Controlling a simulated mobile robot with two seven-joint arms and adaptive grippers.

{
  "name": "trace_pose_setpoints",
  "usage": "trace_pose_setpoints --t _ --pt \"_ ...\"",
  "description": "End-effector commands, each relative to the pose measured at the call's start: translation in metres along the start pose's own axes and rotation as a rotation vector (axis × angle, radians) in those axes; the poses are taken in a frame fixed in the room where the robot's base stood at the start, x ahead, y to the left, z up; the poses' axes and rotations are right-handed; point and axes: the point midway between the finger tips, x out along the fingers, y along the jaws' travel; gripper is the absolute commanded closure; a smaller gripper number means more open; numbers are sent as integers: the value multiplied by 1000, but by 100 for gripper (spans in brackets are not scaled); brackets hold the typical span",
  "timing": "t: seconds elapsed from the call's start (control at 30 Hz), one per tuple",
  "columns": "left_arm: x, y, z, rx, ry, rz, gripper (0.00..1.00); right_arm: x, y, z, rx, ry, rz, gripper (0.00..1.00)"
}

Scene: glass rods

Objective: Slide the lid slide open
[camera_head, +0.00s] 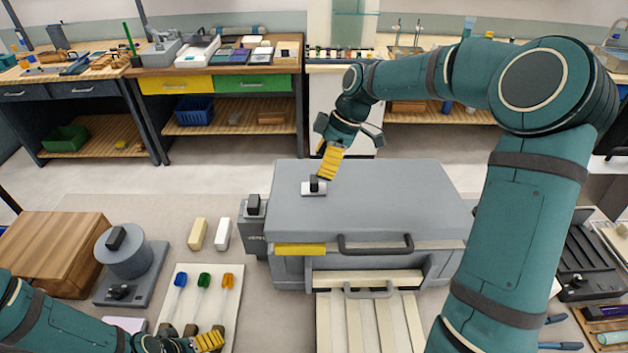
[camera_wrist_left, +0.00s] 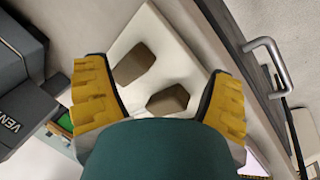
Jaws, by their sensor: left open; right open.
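The lid slide (camera_head: 308,190) is a small pale plate with a black knob (camera_head: 314,182) on top of the grey kiln-like box (camera_head: 390,190). My right gripper (camera_head: 328,170) is open, its yellow fingers pointing down just above and to the right of the knob. The fingers overlap in this view, and I cannot tell whether they touch the knob. My left gripper (camera_head: 209,341) is open, low at the front left, away from the box.
A grey vent unit (camera_head: 253,226) stands against the box's left side. A front handle (camera_head: 375,245) sticks out, with pale slats below. Left are a pale tray of coloured-handled tools (camera_head: 180,309), a grey round device (camera_head: 126,262) and a wooden box (camera_head: 55,250).

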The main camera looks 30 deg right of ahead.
Motion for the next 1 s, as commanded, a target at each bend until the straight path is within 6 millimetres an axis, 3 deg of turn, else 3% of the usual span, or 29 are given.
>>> trace_pose_setpoints --t 0.1,0.3,0.77,0.9,0.97,1.0 --pt "0 0 0 0 0 0 17 23 -1 0 -1 0 -5 27" --pt "1 0 0 0 0 0 17 49 0 0 -1 0 -2 27" --pt "1 0 0 0 0 0 17 58 0 0 0 1 1 26" --pt "1 0 0 0 0 0 17 58 0 0 0 0 0 75" --pt "1 0 0 0 0 0 17 58 0 0 0 0 0 96" --pt "1 0 0 0 0 0 17 58 0 0 0 0 0 100"
